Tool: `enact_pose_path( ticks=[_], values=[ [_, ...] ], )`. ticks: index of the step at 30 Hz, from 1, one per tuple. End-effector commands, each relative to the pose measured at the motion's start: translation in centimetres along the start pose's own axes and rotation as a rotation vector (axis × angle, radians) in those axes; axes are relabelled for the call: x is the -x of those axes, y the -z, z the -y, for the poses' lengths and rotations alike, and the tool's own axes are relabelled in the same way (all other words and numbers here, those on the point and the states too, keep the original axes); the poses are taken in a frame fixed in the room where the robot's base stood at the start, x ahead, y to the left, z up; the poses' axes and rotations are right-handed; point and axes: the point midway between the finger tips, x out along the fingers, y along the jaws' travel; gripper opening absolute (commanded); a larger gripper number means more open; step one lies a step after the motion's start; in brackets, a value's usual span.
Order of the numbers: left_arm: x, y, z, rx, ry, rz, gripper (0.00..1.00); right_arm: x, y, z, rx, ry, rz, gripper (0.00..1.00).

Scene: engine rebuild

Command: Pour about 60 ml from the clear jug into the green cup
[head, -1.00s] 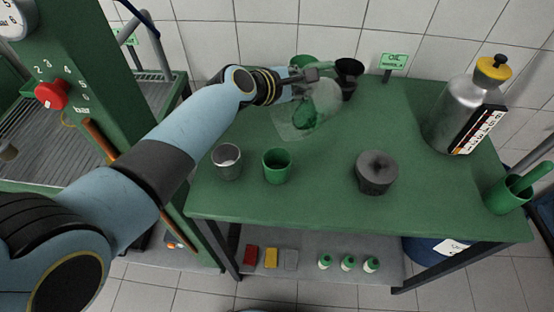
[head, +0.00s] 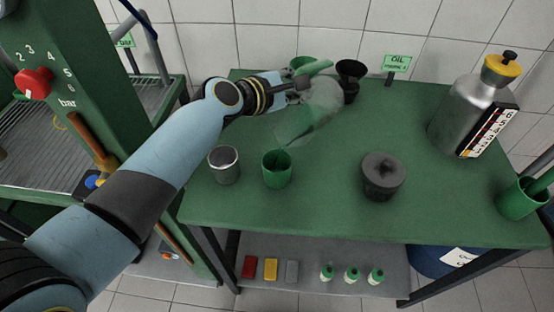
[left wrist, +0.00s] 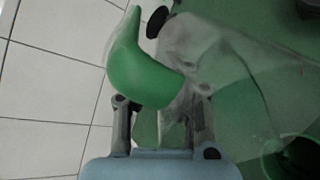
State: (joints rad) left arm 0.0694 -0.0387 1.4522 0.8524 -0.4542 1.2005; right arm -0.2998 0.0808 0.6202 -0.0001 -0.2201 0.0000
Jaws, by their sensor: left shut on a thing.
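The clear jug (head: 318,108) is see-through with a green handle (left wrist: 140,72). My left gripper (head: 300,86) is shut on the jug at its handle side and holds it above the table. The jug is tilted, its lower end in the picture reaching down-left toward the green cup. The green cup (head: 277,170) stands upright on the bench, just below that end; part of it shows at the lower right of the left wrist view (left wrist: 300,155). I cannot make out a stream or the level in the cup. My right gripper is not in view.
A grey metal cup (head: 224,166) stands left of the green cup. A dark lidded pot (head: 382,178), a silver bottle (head: 462,115) and a green container (head: 520,200) stand to the right. A black cup (head: 350,80) is behind the jug. The green bench (head: 330,205) is clear in front.

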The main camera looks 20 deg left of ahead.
Motion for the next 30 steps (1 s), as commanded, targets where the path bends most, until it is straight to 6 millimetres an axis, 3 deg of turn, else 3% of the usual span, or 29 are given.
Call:
enact_pose_path(
  ticks=[30],
  values=[
    [-0.13, -0.19, -0.34, -0.002, -0.026, 0.017, 0.00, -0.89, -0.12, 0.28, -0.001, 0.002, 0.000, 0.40]
  ],
)
